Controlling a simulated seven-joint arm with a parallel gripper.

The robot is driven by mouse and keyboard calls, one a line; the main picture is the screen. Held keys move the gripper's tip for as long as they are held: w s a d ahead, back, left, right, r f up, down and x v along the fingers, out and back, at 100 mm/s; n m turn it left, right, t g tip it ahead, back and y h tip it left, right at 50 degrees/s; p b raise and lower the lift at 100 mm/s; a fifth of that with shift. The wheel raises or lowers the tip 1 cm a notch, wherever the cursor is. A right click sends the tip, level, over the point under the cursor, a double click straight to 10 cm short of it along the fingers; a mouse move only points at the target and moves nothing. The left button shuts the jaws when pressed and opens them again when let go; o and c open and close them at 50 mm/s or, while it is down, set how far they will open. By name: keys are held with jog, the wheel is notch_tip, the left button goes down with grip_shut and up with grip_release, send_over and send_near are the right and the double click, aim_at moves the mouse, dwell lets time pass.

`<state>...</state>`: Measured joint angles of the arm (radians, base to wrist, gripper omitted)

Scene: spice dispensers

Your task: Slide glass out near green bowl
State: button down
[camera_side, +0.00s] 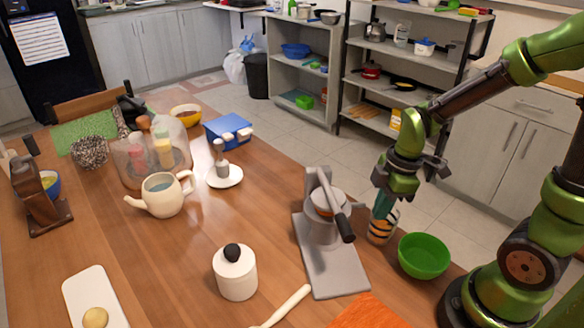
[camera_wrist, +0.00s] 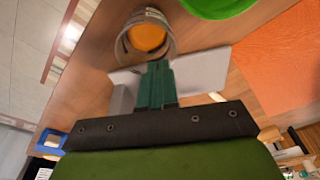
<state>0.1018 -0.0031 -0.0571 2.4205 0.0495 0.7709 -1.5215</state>
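A glass (camera_side: 382,226) with orange and dark bands stands upright near the table's edge, between a grey lever press and the green bowl. The wrist view shows the glass (camera_wrist: 147,36) from above with something orange inside. The green bowl (camera_side: 424,257) is just right of the glass; its edge shows at the top of the wrist view (camera_wrist: 217,6). My gripper (camera_side: 382,212) points down at the glass's upper rim. In the wrist view its teal fingers (camera_wrist: 155,68) are together, with nothing visible between them. The glass lies past the fingertips; contact is unclear.
The grey press (camera_side: 324,272) stands left of the glass, its lever pointing toward it. An orange mat (camera_side: 368,314) lies in front. A white lidded jar (camera_side: 236,273), a teapot (camera_side: 165,196) and a blue box (camera_side: 228,131) stand farther left. The wood between jar and teapot is clear.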

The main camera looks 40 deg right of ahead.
jog(key=s+d+m, duration=0.2)
jog(key=s+d, duration=0.5)
jog(key=d, duration=0.3)
jog(key=w+a+r+m+t, duration=0.1)
jog(key=a+r+m+t, duration=0.2)
jog(key=a+r+m, duration=0.3)
jog(key=w+a+r+m+t, duration=0.2)
jog(key=a+r+m+t, duration=0.1)
jog(key=a+r+m, duration=0.4)
notch_tip(320, 180, up, 3)
jog(key=shift+w+a, duration=0.3)
jog(key=shift+a, duration=0.45)
